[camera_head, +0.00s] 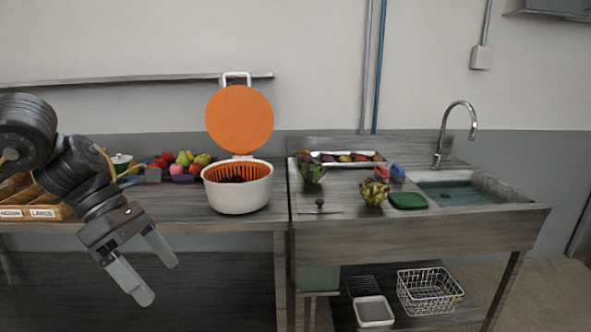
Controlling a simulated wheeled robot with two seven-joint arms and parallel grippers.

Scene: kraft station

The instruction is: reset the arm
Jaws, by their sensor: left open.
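My left arm comes in from the left, and its left gripper (161,282) is open and empty. It points downward in front of the counter's front edge, to the left of and lower than the white pot with the orange basket (240,196). The gripper touches nothing that I can see. My right gripper is not in view.
The pot's orange lid (239,119) stands open. Fruit (185,160) lies at the back left. Right of the pot are artichokes (374,191), a green sponge (408,201) and a sink (460,193) with a tap. A wire basket (430,290) and white bin (374,312) stand below.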

